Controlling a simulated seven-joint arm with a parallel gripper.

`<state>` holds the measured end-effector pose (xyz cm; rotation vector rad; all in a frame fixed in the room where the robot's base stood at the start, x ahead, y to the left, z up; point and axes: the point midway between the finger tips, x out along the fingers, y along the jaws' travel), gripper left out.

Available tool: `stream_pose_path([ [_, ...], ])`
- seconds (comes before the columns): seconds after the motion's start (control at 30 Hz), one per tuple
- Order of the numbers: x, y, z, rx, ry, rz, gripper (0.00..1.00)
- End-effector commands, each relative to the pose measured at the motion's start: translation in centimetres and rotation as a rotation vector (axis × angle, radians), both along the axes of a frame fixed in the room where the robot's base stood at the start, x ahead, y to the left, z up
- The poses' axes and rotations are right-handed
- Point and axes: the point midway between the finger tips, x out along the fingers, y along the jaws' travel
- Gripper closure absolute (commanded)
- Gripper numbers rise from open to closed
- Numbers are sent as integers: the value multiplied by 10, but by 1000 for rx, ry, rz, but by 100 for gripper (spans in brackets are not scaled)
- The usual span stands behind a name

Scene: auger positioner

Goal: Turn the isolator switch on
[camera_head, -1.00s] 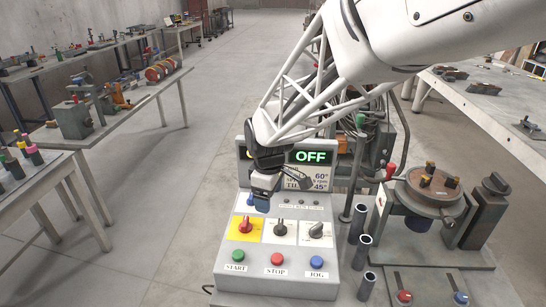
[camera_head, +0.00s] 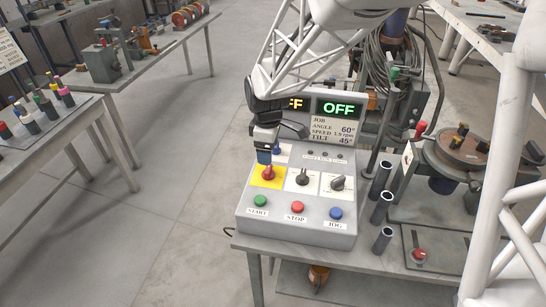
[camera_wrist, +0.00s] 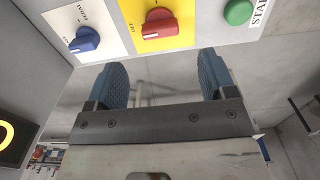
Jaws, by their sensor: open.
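The grey control box (camera_head: 290,232) stands on a table in the head view. A red rotary knob on a yellow plate (camera_head: 258,180) sits at the left of its sloped face; I take it to be the isolator switch (camera_head: 268,173). My gripper (camera_head: 264,157) is just above and behind this knob and covers part of the area there. In the wrist view, my gripper (camera_wrist: 163,75) has its two blue fingers apart with nothing between them. The red knob (camera_wrist: 158,22) lies beyond the fingertips, roughly centred between them, apart from them.
A blue knob (camera_wrist: 85,40) and a green button (camera_wrist: 238,12) flank the red knob in the wrist view. Black knobs (camera_head: 303,177) and coloured buttons (camera_head: 297,207) share the panel. A green display (camera_head: 339,109) reads OFF; an amber one is partly hidden. Upright tubes (camera_head: 381,207) stand at right.

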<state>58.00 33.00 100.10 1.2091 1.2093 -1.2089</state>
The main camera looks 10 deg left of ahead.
Motion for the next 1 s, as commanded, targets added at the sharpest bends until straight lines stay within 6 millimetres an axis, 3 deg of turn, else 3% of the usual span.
stream_pose_path([
  [0.7,0,0,-68,-1,1,-1,23],
  [1.0,0,0,-76,0,0,-1,23],
])
